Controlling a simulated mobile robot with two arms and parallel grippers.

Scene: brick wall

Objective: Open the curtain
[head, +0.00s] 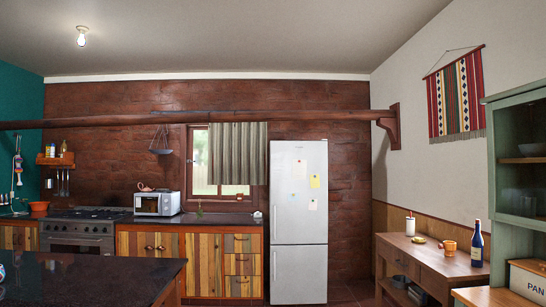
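A grey-beige pleated curtain (238,153) hangs over the window in the brick wall, just left of the white fridge. It covers the right and middle part of the window. A strip of the window (200,162) on the left, with a bright view outside and a wooden frame, is uncovered, and a little glass shows below the curtain's hem. Neither of my grippers is in view.
A dark island counter (85,278) fills the lower left. Behind it, a wooden counter (200,219) with a microwave (157,203) stands below the window. The fridge (299,210) stands right of it. A wooden side table (432,251) with a bottle (477,243) is at right.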

